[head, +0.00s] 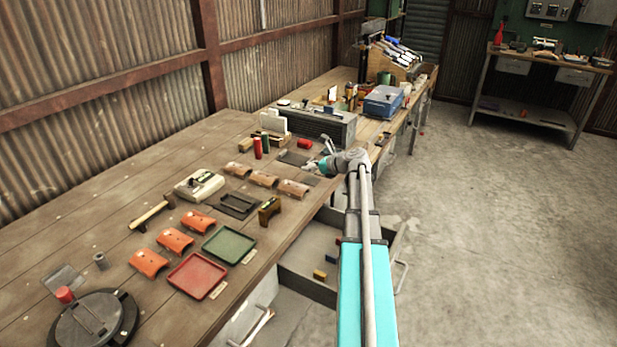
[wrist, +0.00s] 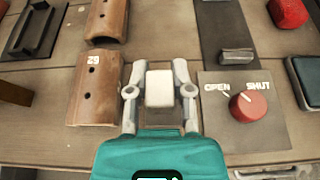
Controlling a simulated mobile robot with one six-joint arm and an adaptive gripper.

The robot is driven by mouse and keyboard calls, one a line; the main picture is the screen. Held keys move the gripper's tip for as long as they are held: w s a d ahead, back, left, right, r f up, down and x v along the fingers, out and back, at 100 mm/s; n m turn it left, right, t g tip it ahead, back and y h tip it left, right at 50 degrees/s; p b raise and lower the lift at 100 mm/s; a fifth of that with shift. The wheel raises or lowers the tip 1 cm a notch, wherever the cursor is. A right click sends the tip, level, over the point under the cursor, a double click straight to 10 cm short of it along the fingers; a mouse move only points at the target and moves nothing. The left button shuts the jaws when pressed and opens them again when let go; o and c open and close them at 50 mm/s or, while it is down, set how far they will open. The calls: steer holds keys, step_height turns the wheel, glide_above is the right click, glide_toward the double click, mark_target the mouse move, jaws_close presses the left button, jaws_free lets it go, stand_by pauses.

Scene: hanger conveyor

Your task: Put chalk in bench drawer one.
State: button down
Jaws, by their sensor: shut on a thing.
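My gripper (wrist: 160,85) is shut on a small white block (wrist: 159,88), which looks like the chalk, in the wrist view. In the head view my gripper (head: 318,165) is over the bench top, and the chalk is too small to make out there. My arm hides part of the drawer.
A red knob (wrist: 248,105) on a plate marked OPEN and SHUT is right of my gripper. Curved orange-brown tiles (wrist: 98,92) are to its left. Red (head: 197,276) and green (head: 229,244) trays lie nearer on the bench. The floor at right is clear.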

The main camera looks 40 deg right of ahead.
mark_target(308, 179)
steer(key=shift+w+f+b, duration=0.2)
steer(key=shift+f+b, duration=0.25)
steer(key=shift+w+f+b, duration=0.2)
steer(key=shift+f+b, duration=1.2)
steer(key=shift+f, duration=0.2)
steer(key=c, duration=0.5)
jaws_free()
steer(key=p+v, duration=0.4)
steer(key=v, duration=1)
steer(key=shift+p, duration=0.3)
